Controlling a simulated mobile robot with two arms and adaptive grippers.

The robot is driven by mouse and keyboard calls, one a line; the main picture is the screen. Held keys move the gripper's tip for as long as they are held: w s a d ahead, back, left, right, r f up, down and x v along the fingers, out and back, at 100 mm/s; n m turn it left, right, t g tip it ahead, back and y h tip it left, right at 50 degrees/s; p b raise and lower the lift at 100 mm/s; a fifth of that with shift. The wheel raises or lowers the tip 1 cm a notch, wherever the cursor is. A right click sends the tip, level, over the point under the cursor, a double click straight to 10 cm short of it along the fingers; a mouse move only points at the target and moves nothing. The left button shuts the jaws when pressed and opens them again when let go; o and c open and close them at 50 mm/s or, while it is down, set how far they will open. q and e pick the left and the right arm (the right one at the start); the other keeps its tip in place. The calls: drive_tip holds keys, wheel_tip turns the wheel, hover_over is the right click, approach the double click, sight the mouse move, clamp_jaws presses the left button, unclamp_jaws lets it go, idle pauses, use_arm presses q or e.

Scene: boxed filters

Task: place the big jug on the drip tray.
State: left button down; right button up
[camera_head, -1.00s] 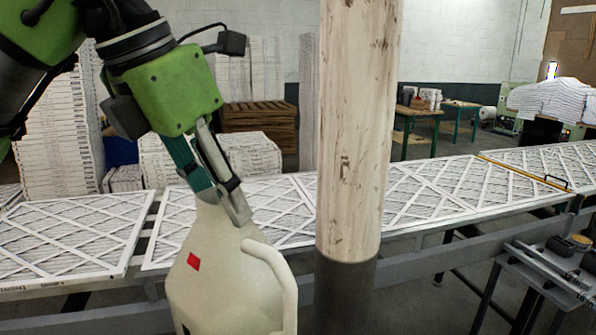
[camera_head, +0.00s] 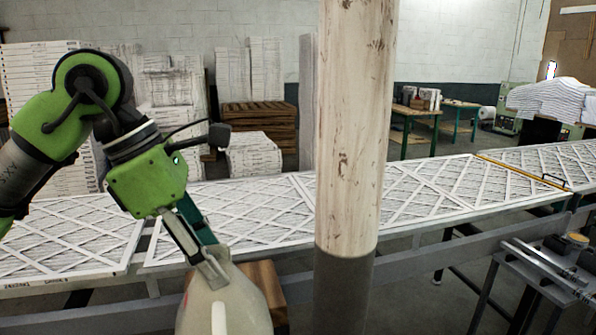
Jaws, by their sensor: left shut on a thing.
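The big jug (camera_head: 240,304) is off-white and shows at the bottom of the head view, its lower part cut off by the frame edge. My left gripper (camera_head: 213,272) points down and is shut on the jug's top. A pale upright strip on the jug's front looks like its handle. A sliver of the red mark shows at its left edge. What is under the jug is out of view. I cannot make out the drip tray. My right gripper is not in view.
A wooden block (camera_head: 265,283) stands behind the jug, partly hidden by it. A thick pale post with a dark base (camera_head: 345,285) rises to the right of the jug. A conveyor with framed filters (camera_head: 430,192) runs across behind. A metal stand (camera_head: 540,270) is at the lower right.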

use_arm(q)
drive_tip(key=s+a+f+m+g+y, duration=0.1)
drive_tip(key=s+a+f+m+g, duration=0.1)
drive_tip(key=f+m, duration=0.5)
drive_tip(key=s+a+f+m+g+y, duration=0.2)
drive_tip(key=s+f+m, duration=0.2)
drive_tip(key=f+m, duration=0.3)
drive_tip(key=s+a+f+m+g+y, duration=0.1)
drive_tip(key=s+a+f+m, duration=0.2)
drive_tip(key=f+m, duration=0.4)
wheel_tip(320, 180, down, 4)
drive_tip(key=shift+f+g, duration=0.25)
drive_tip(key=shift+g, duration=0.15)
